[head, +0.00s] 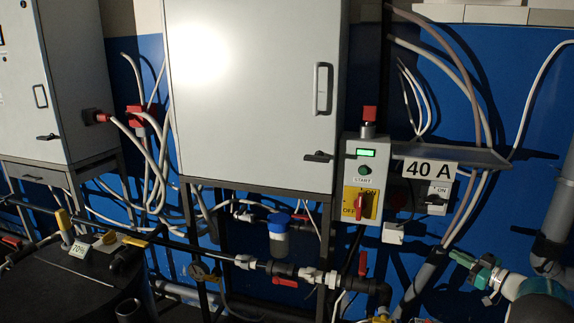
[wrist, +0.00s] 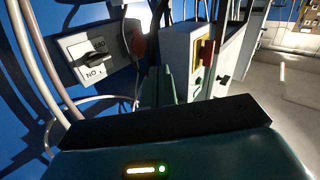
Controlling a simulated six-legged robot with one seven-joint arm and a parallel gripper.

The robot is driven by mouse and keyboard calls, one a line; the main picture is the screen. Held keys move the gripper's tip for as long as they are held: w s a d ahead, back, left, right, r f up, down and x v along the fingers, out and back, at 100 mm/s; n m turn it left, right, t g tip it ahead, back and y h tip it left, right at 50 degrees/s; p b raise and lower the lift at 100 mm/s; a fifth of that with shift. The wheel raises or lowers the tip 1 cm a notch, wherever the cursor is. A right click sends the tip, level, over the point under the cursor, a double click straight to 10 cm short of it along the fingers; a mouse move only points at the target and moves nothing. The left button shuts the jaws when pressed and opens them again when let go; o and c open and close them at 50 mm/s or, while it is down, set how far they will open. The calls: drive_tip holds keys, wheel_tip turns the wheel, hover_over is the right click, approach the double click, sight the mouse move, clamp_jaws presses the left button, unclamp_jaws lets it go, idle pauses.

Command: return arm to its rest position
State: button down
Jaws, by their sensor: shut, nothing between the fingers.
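My gripper (head: 459,257) is at the lower right of the head view, at the end of my pale arm. Its green fingers are shut and hold nothing. They also show in the wrist view (wrist: 155,86), beyond the dark edge of the gripper body. In the head view the gripper is below and to the right of the grey control box (head: 361,178), which has a green display, a START button and a red switch on a yellow plate. A grey rotary switch (head: 437,196) is above the gripper and shows large in the wrist view (wrist: 92,57).
A large grey cabinet (head: 250,95) stands on a dark frame. A 40 A sign (head: 431,168) hangs below a metal shelf. Loose cables (head: 470,90) run down the blue wall. Pipes with red valves (head: 285,282) cross below. A black tank (head: 75,290) is at lower left.

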drive_tip(key=w+a+r+m+t+h, duration=0.1)
drive_tip(key=w+a+r+m+h, duration=0.15)
drive_tip(key=a+r+h, duration=0.6)
drive_tip(key=w+a+r+m+t+h, duration=0.1)
drive_tip(key=a+r+m+h, duration=0.15)
drive_tip(key=r, duration=1.15)
drive_tip(key=s+a+m+g+h, duration=0.2)
drive_tip(key=s+a+m+g, duration=0.3)
drive_tip(key=s+a, duration=1.3)
drive_tip(key=s+a+f+n+g+y, duration=0.1)
drive_tip(key=s+a+f, duration=0.4)
drive_tip(key=s, duration=0.6)
drive_tip(key=s+a+f+n+g+y, duration=0.1)
drive_tip(key=s+a+f+g+y, duration=0.2)
drive_tip(key=s, duration=0.9)
drive_tip(key=a+f+g, duration=0.2)
drive_tip(key=a+g, duration=0.1)
drive_tip(key=a, duration=0.1)
drive_tip(key=shift+a+f+n, duration=0.2)
drive_tip(key=shift+f+n, duration=0.1)
